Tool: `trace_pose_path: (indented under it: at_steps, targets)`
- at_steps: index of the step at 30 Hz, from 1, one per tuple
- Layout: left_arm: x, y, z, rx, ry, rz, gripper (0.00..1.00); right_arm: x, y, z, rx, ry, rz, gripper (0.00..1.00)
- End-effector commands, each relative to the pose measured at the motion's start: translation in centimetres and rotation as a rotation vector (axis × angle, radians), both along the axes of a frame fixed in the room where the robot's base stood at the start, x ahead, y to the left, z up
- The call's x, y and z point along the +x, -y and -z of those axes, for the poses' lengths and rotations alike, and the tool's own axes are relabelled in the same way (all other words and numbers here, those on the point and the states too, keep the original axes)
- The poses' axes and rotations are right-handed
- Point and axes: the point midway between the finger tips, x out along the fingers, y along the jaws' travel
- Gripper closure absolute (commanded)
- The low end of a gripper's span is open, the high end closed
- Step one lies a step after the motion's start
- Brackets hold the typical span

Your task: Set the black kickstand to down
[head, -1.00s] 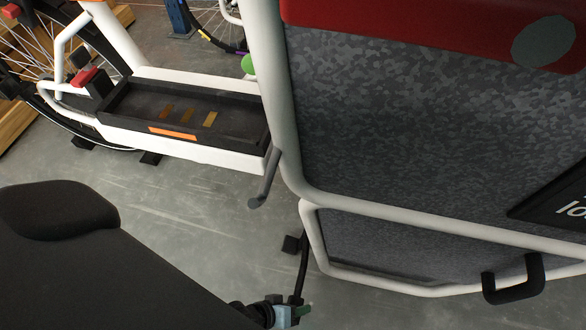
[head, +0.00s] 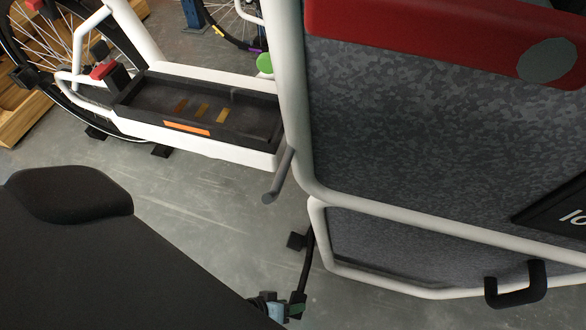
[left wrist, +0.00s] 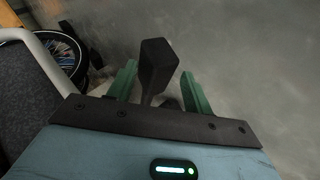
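The black kickstand (head: 307,264) is a thin bar with a block-shaped foot, below the white frame of the cargo box in the head view. My left gripper (head: 292,305) is at the bar's lower end in that view, partly hidden by my own dark arm. In the left wrist view the kickstand (left wrist: 157,65) stands between the two green fingers of my left gripper (left wrist: 159,73). The fingers are apart, with a visible gap on each side of the kickstand. My right gripper is not in view.
The grey-panelled cargo box (head: 430,130) with white tubing fills the right side. A black handle (head: 515,288) sticks out low on it. A grey lever (head: 280,176) hangs beside the black footwell (head: 240,110). Bare floor (head: 215,215) lies between the bike and my arm.

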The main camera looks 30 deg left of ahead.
Motion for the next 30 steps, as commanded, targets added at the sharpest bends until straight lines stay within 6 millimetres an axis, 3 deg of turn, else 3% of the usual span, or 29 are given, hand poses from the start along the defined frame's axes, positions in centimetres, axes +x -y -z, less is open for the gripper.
trace_pose_path:
  at_steps: [30]
  targets:
    - [-3.8,-4.5,-1.8,0.004,-0.004,0.001,0.51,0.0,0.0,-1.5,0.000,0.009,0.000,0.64]
